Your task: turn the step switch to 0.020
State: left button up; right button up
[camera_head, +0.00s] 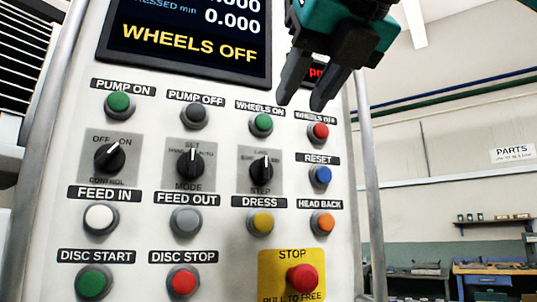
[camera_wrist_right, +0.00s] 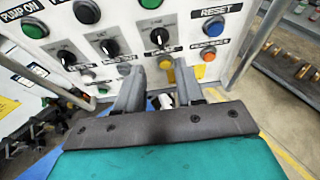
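The step switch (camera_head: 261,170) is a black knob with a white pointer line on a grey plate, labelled STEP, in the right part of the panel. Its pointer looks about upright, and the scale marks around it are too small to read. The step switch (camera_wrist_right: 159,37) also shows in the right wrist view, beyond my fingers. My right gripper (camera_head: 302,106) is open and empty, in front of the panel above the step switch, apart from it. It also shows in the right wrist view (camera_wrist_right: 160,80) with its fingers spread. My left gripper is not in view.
The control knob (camera_head: 109,157) and mode knob (camera_head: 190,164) are left of the step switch. Near it are the green wheels-on button (camera_head: 262,123), blue reset button (camera_head: 320,176) and yellow dress button (camera_head: 261,223). The red stop button (camera_head: 302,278) is lower down. A screen (camera_head: 185,40) reads WHEELS OFF.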

aim_at(267, 160)
jog(key=p+x, duration=0.1)
jog(key=x, duration=1.1)
jog(key=shift+w+a+f+p, duration=0.2)
jog(key=shift+w+p, duration=0.1)
jog(key=shift+p, duration=0.05)
jog(key=shift+c, duration=0.5)
grip_shut()
